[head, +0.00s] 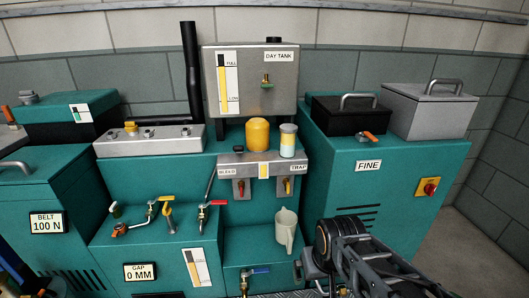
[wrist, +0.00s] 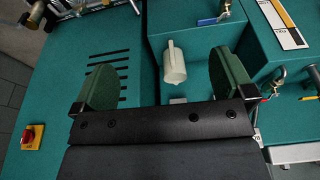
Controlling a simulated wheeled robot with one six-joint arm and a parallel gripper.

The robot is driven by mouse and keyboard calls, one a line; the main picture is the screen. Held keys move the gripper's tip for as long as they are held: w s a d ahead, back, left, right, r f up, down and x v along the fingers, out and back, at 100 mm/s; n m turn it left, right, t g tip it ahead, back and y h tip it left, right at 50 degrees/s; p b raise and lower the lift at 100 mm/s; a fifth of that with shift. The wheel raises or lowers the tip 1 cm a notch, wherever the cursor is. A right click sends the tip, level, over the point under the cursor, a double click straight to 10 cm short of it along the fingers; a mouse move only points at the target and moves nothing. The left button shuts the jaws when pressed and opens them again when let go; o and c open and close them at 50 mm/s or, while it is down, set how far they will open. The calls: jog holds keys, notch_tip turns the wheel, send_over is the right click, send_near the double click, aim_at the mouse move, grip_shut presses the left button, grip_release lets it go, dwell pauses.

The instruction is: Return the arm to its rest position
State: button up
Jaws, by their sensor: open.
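My arm (head: 350,255) reaches in from the lower right of the head view, in front of the teal cabinet marked FINE. My gripper (wrist: 167,78) shows in the wrist view with its two green-padded fingers wide apart and nothing between them. A pale jug (wrist: 174,65) appears in the gap between the fingers in that picture, but it stands beyond them on a teal surface. In the head view the jug (head: 286,231) is upright on the low teal ledge, left of my arm. The gripper's fingertips are hard to make out in the head view.
The DAY TANK (head: 250,80) stands at the back. Valves with red (head: 213,204) and blue (head: 256,271) levers stick out in front. A red switch (head: 429,188) is on the right cabinet.

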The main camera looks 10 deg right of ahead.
jog(key=w+r+p+v, duration=0.1)
jog(key=w+p+v, duration=0.2)
jog(key=p+v, duration=1.1)
jog(key=w+p+v, duration=0.4)
jog(key=p+v, duration=1)
jog(key=v, duration=0.2)
jog(key=shift+a+r+t, duration=0.2)
jog(key=shift+r+t, duration=0.2)
jog(key=shift+r, duration=0.3)
